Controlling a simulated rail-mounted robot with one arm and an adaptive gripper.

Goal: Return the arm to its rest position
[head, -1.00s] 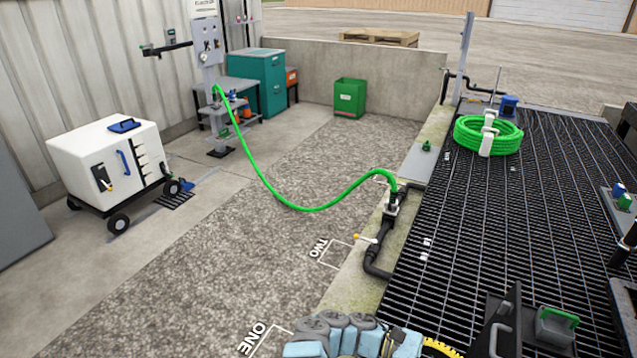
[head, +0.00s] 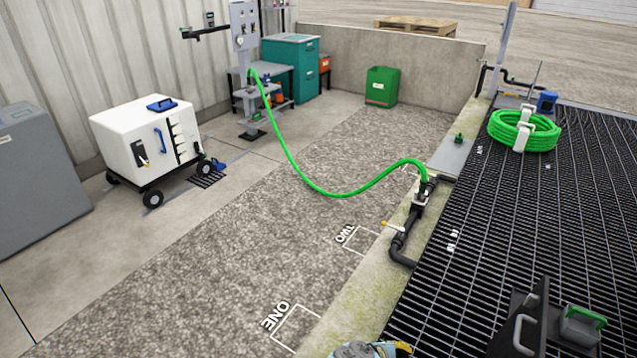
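Only a small part of my arm shows at the bottom edge of the head view, right of the ground marking ONE. My gripper is out of the picture, so its fingers and anything in them are hidden. A green hose (head: 318,190) runs from the grey post panel (head: 244,30) at the back to a black pipe fitting (head: 420,195) on the concrete curb near the marking TWO. The hose hangs in a low curve over the gravel.
A white wheeled cart (head: 150,145) stands at left beside a grey cabinet (head: 38,185). A coiled green hose (head: 525,131) lies on the black grating (head: 480,225) at right. A green bin (head: 381,86) stands by the back wall. The gravel strip (head: 240,240) is clear.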

